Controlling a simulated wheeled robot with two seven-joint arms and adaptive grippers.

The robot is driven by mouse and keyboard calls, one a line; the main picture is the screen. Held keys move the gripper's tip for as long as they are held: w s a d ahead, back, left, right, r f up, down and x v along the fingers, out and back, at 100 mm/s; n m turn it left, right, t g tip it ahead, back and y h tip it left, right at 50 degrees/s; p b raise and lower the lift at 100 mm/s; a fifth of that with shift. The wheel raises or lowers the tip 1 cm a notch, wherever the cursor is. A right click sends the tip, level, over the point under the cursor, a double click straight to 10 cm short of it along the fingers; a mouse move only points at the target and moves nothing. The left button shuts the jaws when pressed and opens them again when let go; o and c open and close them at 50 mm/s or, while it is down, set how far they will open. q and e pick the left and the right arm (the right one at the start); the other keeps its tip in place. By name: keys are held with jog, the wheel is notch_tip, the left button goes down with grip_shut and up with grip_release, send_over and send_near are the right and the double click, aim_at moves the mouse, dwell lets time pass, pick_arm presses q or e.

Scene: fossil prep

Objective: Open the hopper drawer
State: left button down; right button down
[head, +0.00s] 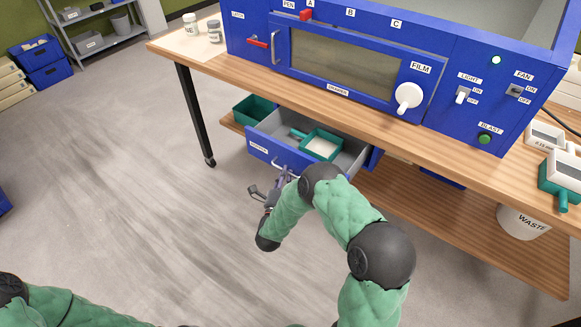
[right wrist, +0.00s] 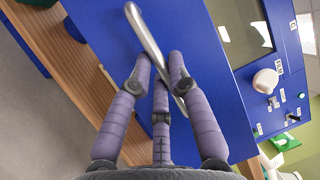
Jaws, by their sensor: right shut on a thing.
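The hopper drawer (head: 277,151) is a blue-fronted, grey-lined drawer under the wooden bench top. It stands pulled out, with its inside showing. A green-rimmed tray (head: 321,145) with pale contents lies in it. My right gripper (head: 280,178) is at the drawer's front, partly hidden by my own arm. In the right wrist view its purple fingers (right wrist: 160,72) are closed around a silver bar handle (right wrist: 147,38) on a blue face (right wrist: 195,40). My left arm shows only at the lower left of the head view, and its gripper is out of frame.
The blue cabinet (head: 310,85) with window, knob and switches stands on the bench (head: 400,130). A green bin (head: 255,109) is beside the drawer on the lower shelf. A waste bin (head: 522,222) stands at right. The floor left of the drawer is clear.

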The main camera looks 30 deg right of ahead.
jog(key=shift+s+a, duration=0.3)
jog(key=shift+a, duration=0.35)
jog(key=shift+s+a, duration=0.25)
jog(key=shift+a, duration=0.4)
jog(key=shift+s+a, duration=0.3)
jog(key=shift+a, duration=0.35)
jog(key=shift+f, duration=0.1)
jog(key=c, duration=1.1)
grip_release()
jog(key=shift+c, duration=0.2)
jog(key=v, duration=1.2)
